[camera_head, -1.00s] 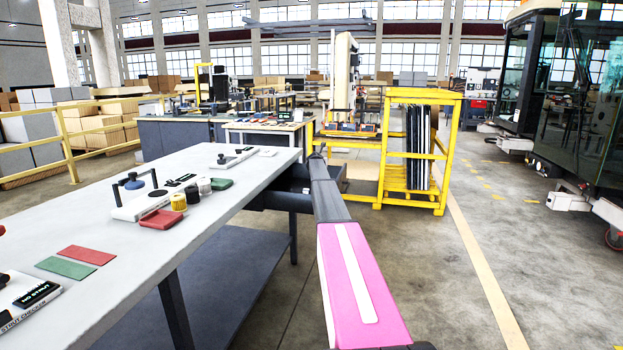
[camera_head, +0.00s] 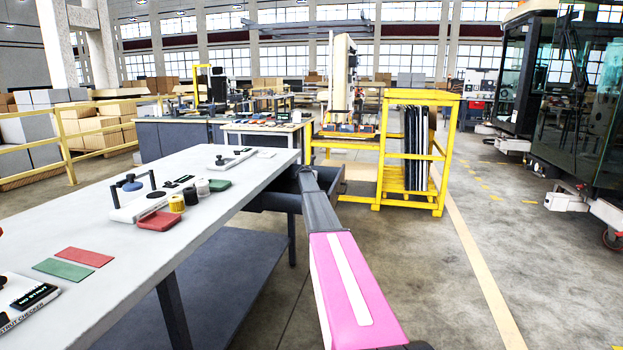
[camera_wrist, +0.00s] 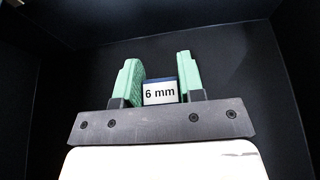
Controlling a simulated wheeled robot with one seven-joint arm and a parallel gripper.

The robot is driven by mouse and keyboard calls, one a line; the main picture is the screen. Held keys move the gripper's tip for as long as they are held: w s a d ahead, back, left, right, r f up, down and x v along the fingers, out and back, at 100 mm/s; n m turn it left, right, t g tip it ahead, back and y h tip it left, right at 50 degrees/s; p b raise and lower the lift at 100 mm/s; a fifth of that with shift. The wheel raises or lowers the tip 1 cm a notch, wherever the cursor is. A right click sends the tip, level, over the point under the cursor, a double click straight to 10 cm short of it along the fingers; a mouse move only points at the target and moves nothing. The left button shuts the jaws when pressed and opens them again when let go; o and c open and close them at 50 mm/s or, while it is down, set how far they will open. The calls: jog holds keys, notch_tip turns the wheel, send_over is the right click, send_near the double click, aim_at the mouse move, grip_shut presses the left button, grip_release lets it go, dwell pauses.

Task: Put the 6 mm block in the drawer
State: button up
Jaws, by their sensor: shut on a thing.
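The 6 mm block (camera_wrist: 160,91), with a white face reading "6 mm" and a dark blue top, sits between the green fingers of my gripper (camera_wrist: 160,78) in the wrist view. My gripper is shut on it. Dark walls and a dark floor surround them, which look like the inside of the drawer (camera_wrist: 235,75). I cannot tell whether the block touches the floor. In the head view the dark drawer (camera_head: 262,198) stands open under the workbench's right edge. My arm hides part of it, and my gripper and the block cannot be made out there.
The grey workbench (camera_head: 150,250) carries a red block (camera_head: 159,221), yellow and dark round pieces, and red and green plates (camera_head: 84,257). A yellow rack (camera_head: 412,150) stands beyond the drawer.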

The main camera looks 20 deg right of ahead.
jog(key=shift+f, duration=0.55)
jog(key=o, duration=1)
jog(key=shift+c, duration=0.2)
jog(key=shift+r, duration=0.55)
jog(key=v, duration=1.2)
